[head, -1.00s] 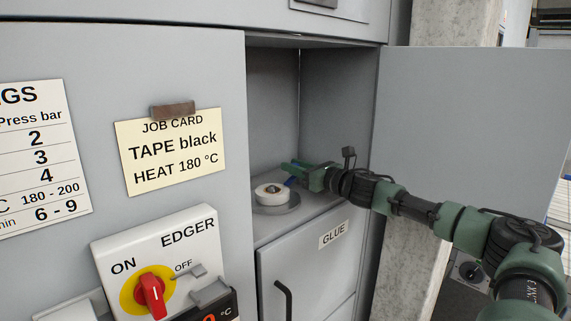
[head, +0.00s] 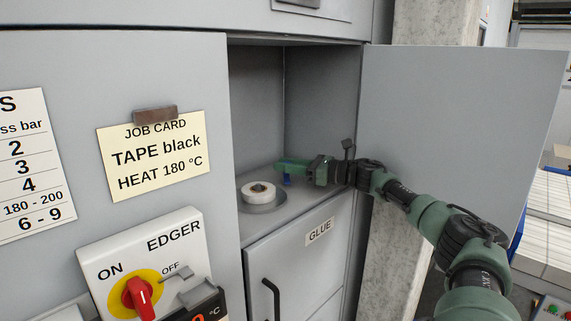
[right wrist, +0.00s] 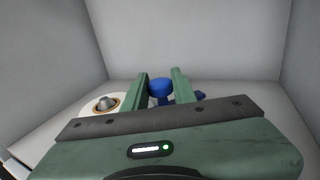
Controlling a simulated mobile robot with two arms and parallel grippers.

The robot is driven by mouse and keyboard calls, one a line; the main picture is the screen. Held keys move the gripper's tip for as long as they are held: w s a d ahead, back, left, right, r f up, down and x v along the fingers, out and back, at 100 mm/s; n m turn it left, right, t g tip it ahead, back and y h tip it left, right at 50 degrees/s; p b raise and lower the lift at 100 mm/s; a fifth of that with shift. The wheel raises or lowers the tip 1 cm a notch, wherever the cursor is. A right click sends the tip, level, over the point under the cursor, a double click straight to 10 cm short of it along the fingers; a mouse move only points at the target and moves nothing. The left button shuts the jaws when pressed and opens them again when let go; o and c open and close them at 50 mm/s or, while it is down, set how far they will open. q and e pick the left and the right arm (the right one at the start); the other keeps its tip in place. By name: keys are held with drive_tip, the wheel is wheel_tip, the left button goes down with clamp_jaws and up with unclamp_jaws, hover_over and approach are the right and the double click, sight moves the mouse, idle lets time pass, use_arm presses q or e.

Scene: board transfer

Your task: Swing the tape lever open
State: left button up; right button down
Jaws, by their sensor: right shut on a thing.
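The tape lever, a blue knob on a blue base (right wrist: 161,87), stands in the open grey cabinet bay. It also shows as a small blue part (head: 287,181) below my green fingers in the head view. My right gripper (head: 279,165) reaches in from the right and is shut on the lever. In the right wrist view its two fingers (right wrist: 161,76) stand on either side of the knob and partly hide it. The white tape roll (head: 258,188) sits on a round grey disc to the left of the lever, apart from it. My left gripper is not in view.
The bay has a grey side wall (head: 325,100) and an open door (head: 450,120) at right, behind my arm. A GLUE cabinet front (head: 300,265) lies below. The EDGER switch box (head: 150,260) and job card (head: 155,155) are left of the bay.

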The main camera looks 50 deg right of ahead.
drive_tip(key=shift+r, duration=0.15)
drive_tip(key=c, duration=1.2)
unclamp_jaws()
drive_tip(key=shift+o, duration=0.2)
wheel_tip(320, 180, up, 5)
drive_tip(key=shift+r, duration=0.2)
wheel_tip(320, 180, up, 14)
drive_tip(key=p, duration=0.3)
drive_tip(key=shift+r, duration=0.25)
